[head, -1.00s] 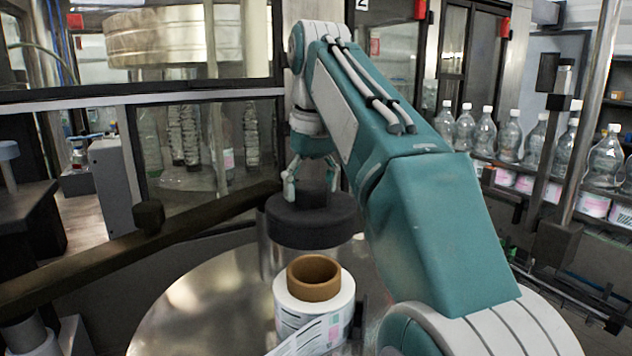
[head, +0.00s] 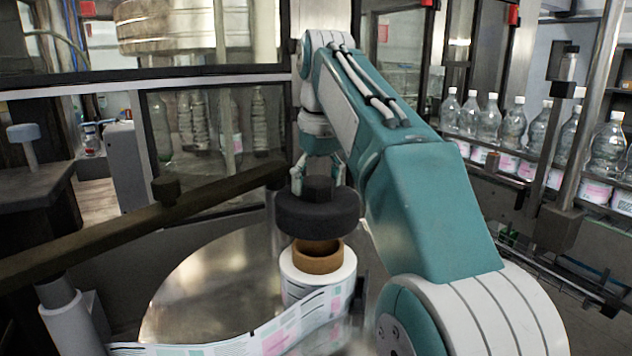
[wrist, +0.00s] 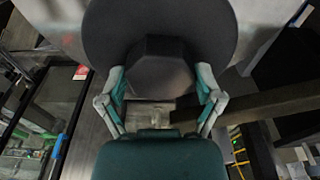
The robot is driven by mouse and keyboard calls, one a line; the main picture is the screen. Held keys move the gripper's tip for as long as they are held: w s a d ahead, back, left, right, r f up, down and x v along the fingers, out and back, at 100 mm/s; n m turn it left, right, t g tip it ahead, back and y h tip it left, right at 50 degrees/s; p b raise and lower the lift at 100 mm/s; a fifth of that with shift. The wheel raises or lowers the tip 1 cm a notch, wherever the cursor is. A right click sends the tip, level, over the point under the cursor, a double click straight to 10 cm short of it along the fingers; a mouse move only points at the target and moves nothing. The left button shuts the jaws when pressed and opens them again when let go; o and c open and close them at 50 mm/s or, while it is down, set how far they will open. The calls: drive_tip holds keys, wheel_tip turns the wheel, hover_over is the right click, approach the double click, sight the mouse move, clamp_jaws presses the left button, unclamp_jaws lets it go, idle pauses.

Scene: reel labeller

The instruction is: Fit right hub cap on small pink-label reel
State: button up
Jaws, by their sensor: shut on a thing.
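A dark round hub cap (head: 318,215) with a hexagonal knob on top is held in my gripper (head: 318,188). My gripper's fingers grasp the knob from both sides; in the wrist view the hub cap (wrist: 160,25) and my gripper (wrist: 160,85) fill the middle. A small label reel (head: 305,280) with pink and green printing stands on the metal disc, its brown core (head: 318,257) upright. The cap is above the core and hides part of its top; a small gap seems to show between them. The label web (head: 250,338) runs off the reel to the left.
A round metal table (head: 200,285) lies beneath the reel. A dark bar (head: 120,222) crosses at left. Several clear bottles (head: 490,120) line a conveyor at right. A glass-panelled guard (head: 205,125) stands behind.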

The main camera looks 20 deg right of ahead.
drive_tip(key=shift+d, duration=0.1)
drive_tip(key=shift+f, duration=3.65)
drive_tip(key=o, duration=1.1)
drive_tip(key=r, duration=0.4)
drive_tip(key=s+r, duration=0.1)
drive_tip(key=r, duration=0.6)
drive_tip(key=shift+s+d+r, duration=0.1)
drive_tip(key=shift+s+r, duration=0.05)
drive_tip(key=shift+r, duration=0.2)
